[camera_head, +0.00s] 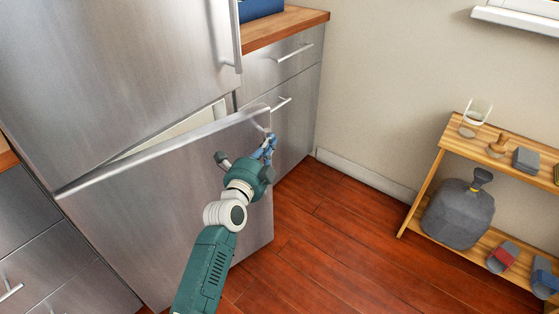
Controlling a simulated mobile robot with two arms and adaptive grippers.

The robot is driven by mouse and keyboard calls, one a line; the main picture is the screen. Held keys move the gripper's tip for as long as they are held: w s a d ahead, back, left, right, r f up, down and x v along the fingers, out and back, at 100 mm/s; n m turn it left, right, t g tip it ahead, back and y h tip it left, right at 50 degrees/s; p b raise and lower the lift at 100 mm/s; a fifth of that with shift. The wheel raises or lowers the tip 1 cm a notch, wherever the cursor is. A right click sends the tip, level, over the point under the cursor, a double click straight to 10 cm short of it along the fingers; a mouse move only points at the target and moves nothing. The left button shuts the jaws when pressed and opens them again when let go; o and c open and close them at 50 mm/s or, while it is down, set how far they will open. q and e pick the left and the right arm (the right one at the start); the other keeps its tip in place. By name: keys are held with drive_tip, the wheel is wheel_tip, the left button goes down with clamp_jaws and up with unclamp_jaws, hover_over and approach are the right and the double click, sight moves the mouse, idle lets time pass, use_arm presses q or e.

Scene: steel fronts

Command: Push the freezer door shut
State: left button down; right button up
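The freezer door (165,200) is the lower steel front of the fridge (110,70). It stands ajar: its top right corner is swung out, and a wedge-shaped gap with a pale inside (180,130) shows above it. My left gripper (269,146) is at the upper right edge of this door, close to the door's handle area. My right gripper is not in view.
Steel drawers with a wooden counter (285,30) stand behind the door's right edge. The red wood floor (320,240) between is clear.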

sight(261, 130)
use_arm(q)
drive_tip(key=w+a, duration=0.1)
drive_tip(key=w+a+b, duration=0.1)
drive_tip(key=w, duration=0.1)
drive_tip(key=w+a+b, duration=0.1)
drive_tip(key=w, duration=0.1)
drive_tip(key=shift+w, duration=0.15)
drive_tip(key=w+a+y, duration=0.1)
drive_tip(key=w+a, duration=0.1)
drive_tip(key=w+a+n+y+b, duration=0.1)
drive_tip(key=w+a, duration=0.1)
drive_tip(key=shift+w+t, duration=0.3)
drive_tip(key=shift+w, duration=0.05)
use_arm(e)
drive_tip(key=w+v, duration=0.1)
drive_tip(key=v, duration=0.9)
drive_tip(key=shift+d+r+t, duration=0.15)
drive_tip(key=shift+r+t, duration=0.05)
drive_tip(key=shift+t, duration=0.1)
use_arm(q)
drive_tip(key=shift+r, duration=0.1)
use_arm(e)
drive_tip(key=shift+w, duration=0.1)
